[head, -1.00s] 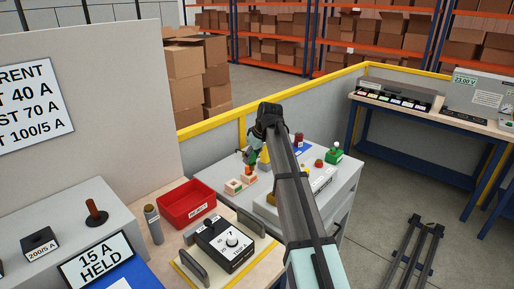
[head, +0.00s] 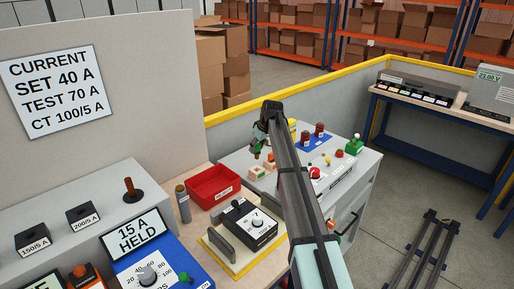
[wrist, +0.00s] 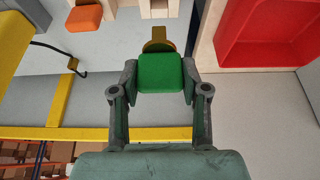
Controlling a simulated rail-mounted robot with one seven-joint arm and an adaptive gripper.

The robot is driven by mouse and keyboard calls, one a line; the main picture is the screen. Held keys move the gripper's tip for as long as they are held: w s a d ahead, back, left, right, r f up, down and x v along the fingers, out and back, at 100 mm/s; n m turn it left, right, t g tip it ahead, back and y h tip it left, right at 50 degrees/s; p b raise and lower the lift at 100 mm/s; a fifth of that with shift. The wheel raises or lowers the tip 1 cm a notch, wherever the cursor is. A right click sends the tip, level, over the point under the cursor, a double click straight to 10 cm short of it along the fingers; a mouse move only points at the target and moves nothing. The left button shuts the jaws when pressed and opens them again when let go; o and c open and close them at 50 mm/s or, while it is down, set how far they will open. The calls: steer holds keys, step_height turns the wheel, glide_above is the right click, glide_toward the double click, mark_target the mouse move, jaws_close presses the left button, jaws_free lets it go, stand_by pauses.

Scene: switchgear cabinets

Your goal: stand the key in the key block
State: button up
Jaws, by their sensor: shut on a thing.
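My gripper (wrist: 160,90) is shut on the key (wrist: 160,72), gripping its green head, with its brass end pointing up in the wrist view. In the head view my gripper (head: 259,148) is above the grey bench, just behind the pale wooden blocks. A pale wooden block with a slot (wrist: 158,8), which looks like the key block, is cut off by the top edge of the wrist view. The front wooden block (head: 257,173) shows in the head view. The key is apart from the block in the wrist view.
An orange piece (wrist: 85,17) sits on another wooden block at left. A red bin (head: 213,186) stands left of the blocks. A dark test unit (head: 248,225) is in front. A yellow rail (head: 300,89) runs behind the bench.

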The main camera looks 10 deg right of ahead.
mark_target(258, 152)
steer(key=shift+f+b, duration=0.95)
steer(key=shift+f, duration=1.3)
steer(key=shift+f+b, duration=1)
steer(key=shift+f, duration=1.2)
steer(key=o, duration=1.2)
steer(key=shift+o, duration=0.2)
